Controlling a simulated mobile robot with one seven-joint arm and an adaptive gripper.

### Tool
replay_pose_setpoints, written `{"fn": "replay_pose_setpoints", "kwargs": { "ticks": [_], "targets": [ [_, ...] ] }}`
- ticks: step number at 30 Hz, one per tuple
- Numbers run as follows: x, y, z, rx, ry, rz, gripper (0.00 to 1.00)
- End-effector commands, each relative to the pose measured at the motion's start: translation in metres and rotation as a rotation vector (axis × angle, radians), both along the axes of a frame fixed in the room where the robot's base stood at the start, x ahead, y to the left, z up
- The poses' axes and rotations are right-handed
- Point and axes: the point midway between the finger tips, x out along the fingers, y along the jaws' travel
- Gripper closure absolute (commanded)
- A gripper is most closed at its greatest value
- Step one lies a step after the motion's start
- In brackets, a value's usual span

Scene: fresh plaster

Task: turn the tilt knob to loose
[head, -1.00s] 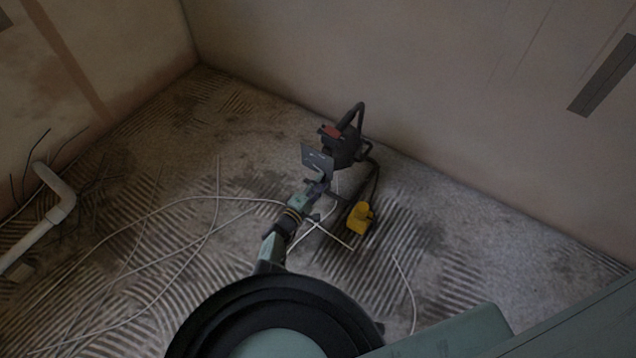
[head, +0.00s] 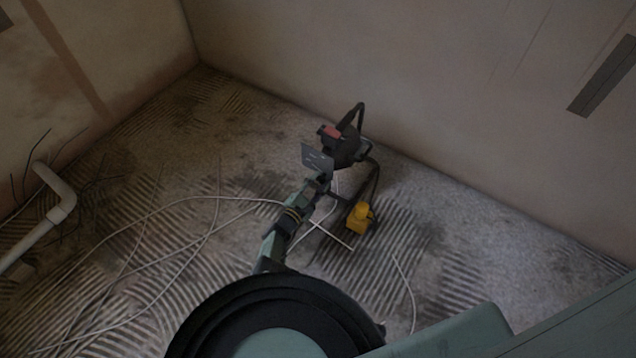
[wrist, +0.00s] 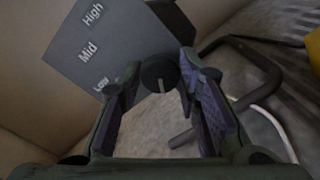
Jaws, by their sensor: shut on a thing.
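A dark round knob (wrist: 160,72) with a white pointer line shows in the wrist view, at the lower edge of a grey plate (wrist: 125,38). The plate's visible labels read High, Mid and Low; I see no label reading loose. The pointer line points down in the picture, away from the labels. My gripper (wrist: 158,78) is shut on the knob, one finger on each side. In the head view the plate (head: 317,158) stands on the near side of a black device (head: 345,150) with a red part. My gripper (head: 319,182) reaches it from below; the knob is too small to make out there.
A yellow object (head: 360,217) sits right of my gripper, with a dark cable by it. A dark bent bar (wrist: 265,75) is right of the fingers. Loose white cables (head: 150,212) cross the ridged floor. A pale pipe (head: 62,198) is at left. Walls close the back.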

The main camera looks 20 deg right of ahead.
Motion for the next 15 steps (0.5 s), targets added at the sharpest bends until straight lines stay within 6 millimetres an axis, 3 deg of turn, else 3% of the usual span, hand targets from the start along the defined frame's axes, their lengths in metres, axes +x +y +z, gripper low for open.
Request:
{"fn": "replay_pose_setpoints", "kwargs": {
  "ticks": [15],
  "targets": [
    [0.0004, 0.0002, 0.0003, -0.029, 0.036, 0.001, 0.97]
  ]
}}
